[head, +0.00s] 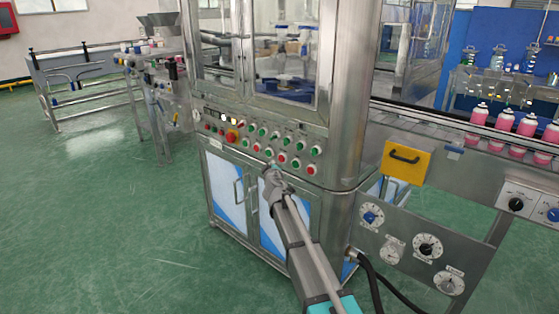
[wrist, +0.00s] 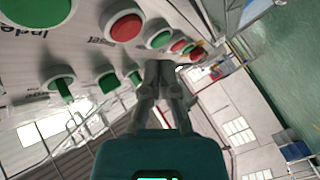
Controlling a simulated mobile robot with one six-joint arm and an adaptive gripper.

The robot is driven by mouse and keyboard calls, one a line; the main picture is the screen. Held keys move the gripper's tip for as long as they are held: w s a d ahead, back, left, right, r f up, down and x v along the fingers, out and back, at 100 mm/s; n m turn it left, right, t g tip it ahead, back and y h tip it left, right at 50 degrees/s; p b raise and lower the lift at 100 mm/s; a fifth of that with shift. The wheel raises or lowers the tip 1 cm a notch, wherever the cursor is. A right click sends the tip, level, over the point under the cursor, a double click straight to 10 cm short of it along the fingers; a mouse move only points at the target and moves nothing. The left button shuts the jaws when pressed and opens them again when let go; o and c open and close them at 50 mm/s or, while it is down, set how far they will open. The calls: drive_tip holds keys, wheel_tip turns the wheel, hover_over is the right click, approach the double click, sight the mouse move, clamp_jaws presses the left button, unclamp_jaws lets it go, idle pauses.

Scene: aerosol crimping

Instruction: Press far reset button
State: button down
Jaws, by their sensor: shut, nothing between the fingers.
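The machine's control panel (head: 262,140) carries rows of red and green buttons in the head view. A large red button (wrist: 123,22) and smaller red buttons (wrist: 180,46) lie beyond the fingertips, with green buttons (wrist: 60,85) to the left. Contact between fingertips and a button is unclear.
A yellow box with a black handle (head: 406,160) juts out right of the panel. A conveyor with pink cans (head: 502,130) runs along the right. Dial knobs (head: 428,247) sit below it. Green floor (head: 120,230) is open to the left.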

sight(278, 159)
drive_tip(key=shift+w+d, duration=0.65)
drive_tip(key=shift+w, duration=0.2)
drive_tip(key=shift+w+d, duration=0.5)
drive_tip(key=shift+w, duration=0.1)
idle(2.1)
drive_tip(key=shift+s, duration=0.1)
idle(0.3)
drive_tip(key=shift+s+a, duration=0.5)
drive_tip(key=shift+s, duration=0.05)
idle(0.3)
drive_tip(key=shift+s+a, duration=0.8)
drive_tip(key=shift+s, duration=0.2)
drive_tip(key=shift+s+a, duration=0.75)
drive_tip(key=shift+s, duration=0.25)
